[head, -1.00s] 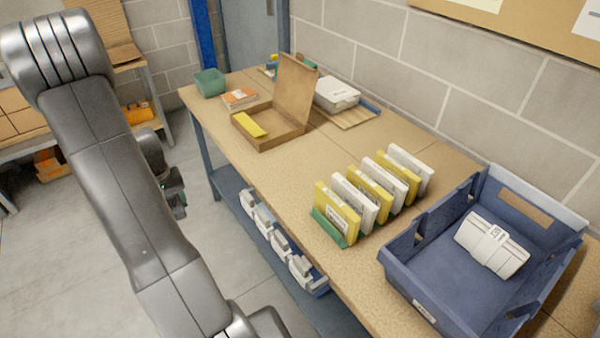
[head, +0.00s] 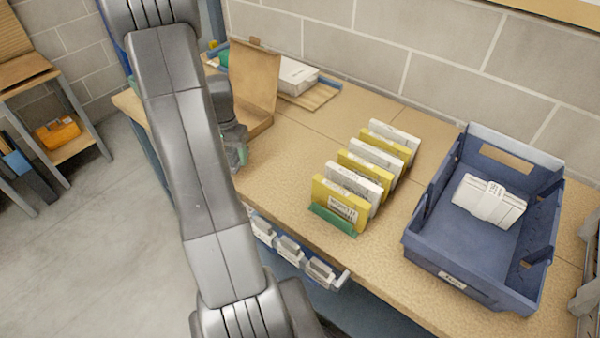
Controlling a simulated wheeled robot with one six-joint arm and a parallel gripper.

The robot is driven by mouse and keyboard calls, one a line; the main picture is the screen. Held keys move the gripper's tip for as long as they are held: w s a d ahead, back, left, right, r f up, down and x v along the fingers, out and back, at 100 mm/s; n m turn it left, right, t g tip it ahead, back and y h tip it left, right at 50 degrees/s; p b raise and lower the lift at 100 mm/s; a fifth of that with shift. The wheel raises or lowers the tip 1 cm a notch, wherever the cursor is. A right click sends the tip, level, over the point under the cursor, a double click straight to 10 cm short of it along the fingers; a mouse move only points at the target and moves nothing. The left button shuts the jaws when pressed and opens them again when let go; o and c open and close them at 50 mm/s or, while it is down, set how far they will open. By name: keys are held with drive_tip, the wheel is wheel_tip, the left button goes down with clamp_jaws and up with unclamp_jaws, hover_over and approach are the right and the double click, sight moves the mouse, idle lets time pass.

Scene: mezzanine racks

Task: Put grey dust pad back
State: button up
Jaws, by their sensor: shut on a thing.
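My gripper (head: 239,158) is over the left part of the bench, low and close in front of the open cardboard box (head: 256,88). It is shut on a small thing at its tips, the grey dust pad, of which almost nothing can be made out. My arm covers the left part of the box and what lies in it; only the raised lid and the right side show.
Yellow and white packs (head: 346,207) stand in a row on a green holder (head: 331,221). A blue bin (head: 425,246) holds a banded white bundle (head: 488,200). A white case (head: 297,75) lies at the back. Bench space is clear between box and packs.

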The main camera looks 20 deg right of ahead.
drive_tip(key=s+d+r+m, duration=0.2)
drive_tip(key=d+r+m, duration=0.1)
drive_tip(key=d+m, duration=0.8)
wheel_tip(320, 180, up, 2)
drive_tip(key=m+b, duration=0.2)
drive_tip(key=m, duration=0.9)
hover_over(293, 170)
drive_tip(key=shift+f, duration=4.5)
drive_tip(key=o, duration=0.9)
drive_tip(key=shift+r+p, duration=0.1)
drive_tip(key=shift+p, duration=0.25)
wheel_tip(293, 170, up, 12)
drive_tip(key=shift+r, duration=0.1)
